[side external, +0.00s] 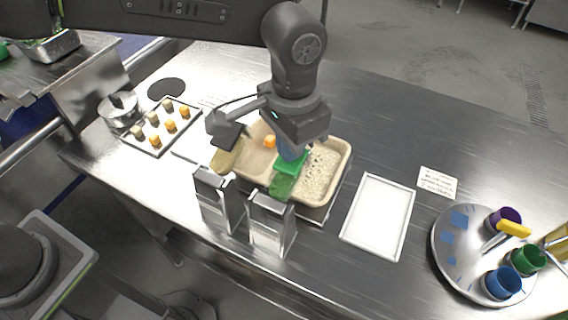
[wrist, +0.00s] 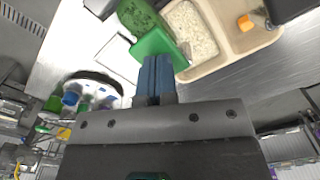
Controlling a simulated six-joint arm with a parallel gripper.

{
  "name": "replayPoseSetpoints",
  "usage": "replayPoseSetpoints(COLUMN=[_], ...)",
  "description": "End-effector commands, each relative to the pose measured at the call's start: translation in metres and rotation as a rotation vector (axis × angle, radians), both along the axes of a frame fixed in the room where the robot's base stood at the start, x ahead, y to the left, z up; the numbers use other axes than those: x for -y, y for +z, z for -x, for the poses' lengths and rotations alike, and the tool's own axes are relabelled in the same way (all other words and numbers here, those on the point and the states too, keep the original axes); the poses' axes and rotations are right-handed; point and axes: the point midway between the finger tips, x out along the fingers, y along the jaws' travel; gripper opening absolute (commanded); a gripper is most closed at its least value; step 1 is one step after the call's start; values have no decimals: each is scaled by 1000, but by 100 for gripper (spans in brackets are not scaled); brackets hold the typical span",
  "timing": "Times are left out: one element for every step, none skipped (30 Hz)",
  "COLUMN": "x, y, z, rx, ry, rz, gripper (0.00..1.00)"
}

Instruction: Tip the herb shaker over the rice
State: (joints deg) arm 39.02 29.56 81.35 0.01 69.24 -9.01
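My gripper (side external: 291,153) is shut on the herb shaker (side external: 283,186), which has a bright green part and a darker, herb-flecked green part. In the wrist view the blue fingers (wrist: 155,68) meet the shaker's bright green part (wrist: 158,45), and the flecked part (wrist: 140,18) points away from them. The shaker is tilted at the front of the beige tray (side external: 343,146), near its middle. The rice (side external: 322,174) lies in the tray's right compartment, beside the shaker; it also shows in the wrist view (wrist: 190,32).
An orange cube (side external: 269,141) sits in the tray's left compartment. Two metal holders (side external: 218,197) (side external: 272,222) stand in front. A white tray (side external: 379,215) and a round plate with coloured cups (side external: 470,278) are at right. A tray of several cubes (side external: 150,140) is at left.

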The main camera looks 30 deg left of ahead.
Motion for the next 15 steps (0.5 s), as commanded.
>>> replayPoseSetpoints(x=[0, 0, 0, 0, 0, 0, 0, 0, 0, 0, 0, 0, 0, 0, 0], y=[4, 6, 8, 10, 12, 15, 17, 19, 21, 23, 25, 28, 29, 30, 32], z=[1, 1, 2, 3, 3, 4, 4, 5, 6, 6, 7, 7, 8, 8, 9], rx=[3, 3, 3, 3, 2, 3, 3, 3, 3, 3, 3, 3, 3, 3, 3], ry=[0, 0, 0, 0, 0, 0, 0, 0, 0, 0, 0, 0, 0, 0, 0], rz=[2, 2, 2, 2, 1, 2, 2, 2, 2, 2, 2, 2, 2, 2, 2], gripper=[0, 0, 0, 0, 0, 0, 0, 0, 0, 0, 0, 0, 0, 0, 0])
